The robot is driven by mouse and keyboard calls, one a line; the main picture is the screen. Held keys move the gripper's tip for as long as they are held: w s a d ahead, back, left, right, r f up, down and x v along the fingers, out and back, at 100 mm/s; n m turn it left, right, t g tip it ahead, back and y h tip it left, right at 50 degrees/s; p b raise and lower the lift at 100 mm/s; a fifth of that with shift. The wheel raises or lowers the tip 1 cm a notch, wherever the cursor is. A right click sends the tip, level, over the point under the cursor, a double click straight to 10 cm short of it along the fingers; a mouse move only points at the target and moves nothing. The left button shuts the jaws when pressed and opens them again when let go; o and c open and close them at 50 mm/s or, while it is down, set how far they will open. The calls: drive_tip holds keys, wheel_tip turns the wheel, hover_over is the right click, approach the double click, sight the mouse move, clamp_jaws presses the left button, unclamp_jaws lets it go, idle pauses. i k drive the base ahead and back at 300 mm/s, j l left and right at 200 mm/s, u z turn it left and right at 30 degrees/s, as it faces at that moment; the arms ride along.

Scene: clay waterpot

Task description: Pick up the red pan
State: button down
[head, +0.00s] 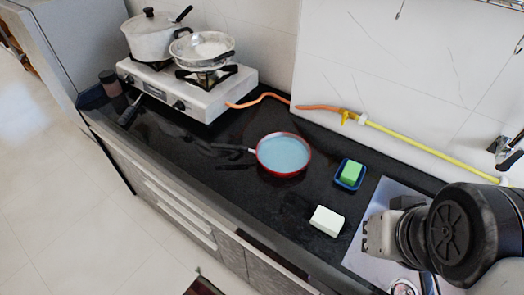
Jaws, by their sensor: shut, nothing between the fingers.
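The red pan (283,155) sits upright on the black countertop near the middle of the head view. It has a red rim, a pale blue inside and a dark handle (233,148) pointing left. My gripper (372,236) is at the lower right, over the sink side of the counter. It is shut and empty, well apart from the pan. Part of it is hidden by my arm.
A green sponge in a blue dish (341,183) and a white block (326,221) lie between pan and gripper. A white stove (188,88) with a lidded pot (152,38) and a steel pan (202,46) stands behind left. An orange hose (262,97) runs along the wall.

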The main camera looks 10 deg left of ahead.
sight(280, 155)
drive_tip(key=i+j+u, duration=0.2)
drive_tip(key=j+u, duration=0.15)
drive_tip(key=i+j+u, duration=0.25)
drive_tip(key=j+u, duration=0.15)
drive_tip(key=i+j+u, duration=0.35)
